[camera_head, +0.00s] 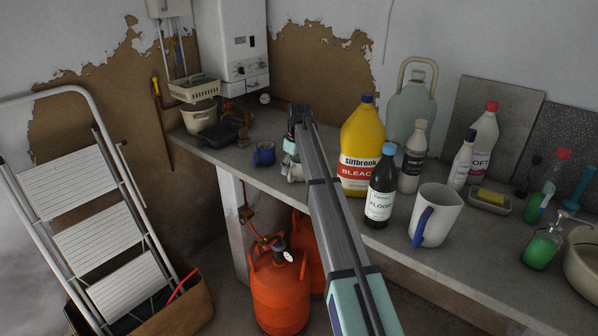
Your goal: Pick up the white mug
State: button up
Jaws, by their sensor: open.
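A small pale object (295,173), which looks like the white mug, stands near the front edge of the worktop, right of a blue mug (264,153). My arm hides part of it, so its handle and outline are unclear. My gripper (290,158) is at the far end of my arm, close over or beside this pale object. It is open, but its fingers are small and partly hidden, and I cannot tell whether they touch the object. A larger white jug with a blue handle (436,215) stands apart, farther right.
The grey worktop (470,258) is crowded on the right with a yellow bleach bottle (362,145), a dark bottle (381,190), a glass demijohn (411,105) and several other bottles. A dark pan (222,133) lies left. An orange gas cylinder (279,290) and a stepladder (100,225) stand below.

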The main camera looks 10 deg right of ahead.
jog(key=shift+w+a+f+p, duration=0.15)
jog(key=shift+f+p, duration=0.1)
jog(key=shift+f, duration=0.95)
jog(key=shift+w+a+f+p, duration=0.15)
jog(key=shift+f+p, duration=0.1)
jog(key=shift+f, duration=0.9)
grip_shut()
jog(key=shift+r, duration=0.2)
